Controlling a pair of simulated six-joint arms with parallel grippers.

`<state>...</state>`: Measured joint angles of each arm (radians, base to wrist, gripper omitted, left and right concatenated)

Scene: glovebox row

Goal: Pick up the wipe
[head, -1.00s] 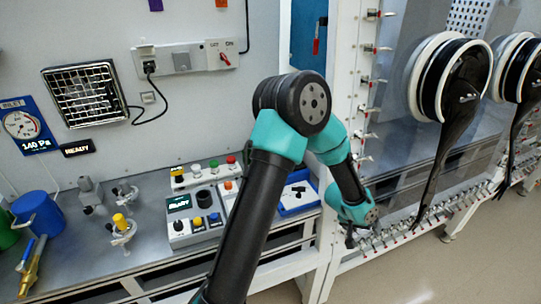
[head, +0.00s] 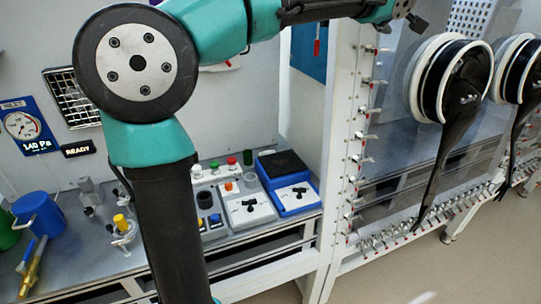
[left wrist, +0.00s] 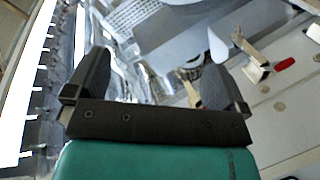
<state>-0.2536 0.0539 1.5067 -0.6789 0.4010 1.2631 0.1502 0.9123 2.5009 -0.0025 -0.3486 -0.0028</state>
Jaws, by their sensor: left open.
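I cannot make out the wipe for certain in either view. My left gripper (head: 412,20) is at the top of the head view, in front of the upper part of the glovebox window, and small there. In the left wrist view my left gripper (left wrist: 155,80) has its two dark fingers wide apart with nothing held between them. Beyond the fingers are blurred pale and shiny surfaces and a perforated panel (left wrist: 158,14). My right gripper is in neither view.
A red-tipped latch (left wrist: 262,65) is right of the fingers. Black gloves hang from white-rimmed ports (head: 440,80), and clamps line the window frame (head: 352,150).

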